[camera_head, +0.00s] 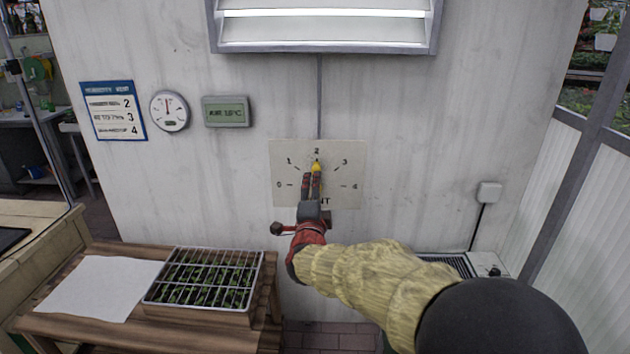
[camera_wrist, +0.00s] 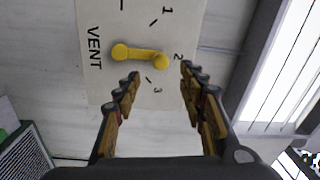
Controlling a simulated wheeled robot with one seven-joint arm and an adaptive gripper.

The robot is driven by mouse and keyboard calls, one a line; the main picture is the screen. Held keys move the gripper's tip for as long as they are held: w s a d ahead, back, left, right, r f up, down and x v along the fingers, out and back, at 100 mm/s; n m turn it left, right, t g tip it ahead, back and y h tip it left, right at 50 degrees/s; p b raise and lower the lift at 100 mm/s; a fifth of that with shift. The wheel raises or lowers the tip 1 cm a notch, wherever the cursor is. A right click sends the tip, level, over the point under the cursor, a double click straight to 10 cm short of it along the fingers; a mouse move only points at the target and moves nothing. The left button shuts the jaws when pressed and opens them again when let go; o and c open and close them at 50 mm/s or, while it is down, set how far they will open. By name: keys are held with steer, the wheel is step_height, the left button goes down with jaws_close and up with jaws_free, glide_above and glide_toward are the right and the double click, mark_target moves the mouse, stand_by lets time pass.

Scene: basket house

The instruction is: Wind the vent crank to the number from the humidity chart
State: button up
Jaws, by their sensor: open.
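The vent crank is yellow and shows in the wrist view (camera_wrist: 140,55), pointing at about 2 on the white dial plate (camera_head: 348,200), which is marked 0 to 4. In the head view my gripper (camera_head: 311,176) hides most of the crank; its yellow end (camera_head: 316,165) shows just below the 2. My gripper (camera_wrist: 159,74) is open and empty, with its fingertips close in front of the crank's knob end. The blue-edged chart (camera_head: 113,110) lists 2, 3 and 4 in rows; its words are too blurred to read. A round gauge (camera_head: 170,111) has its needle nearly straight up.
A small digital display (camera_head: 226,111) hangs beside the gauge. A louvred vent (camera_head: 325,25) is above the dial. A wooden bench (camera_head: 120,330) at lower left holds a white sheet (camera_head: 100,287) and a wire-topped seedling tray (camera_head: 205,280). A wall box (camera_head: 489,192) is at right.

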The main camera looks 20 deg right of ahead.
steer(key=shift+v, duration=1.1)
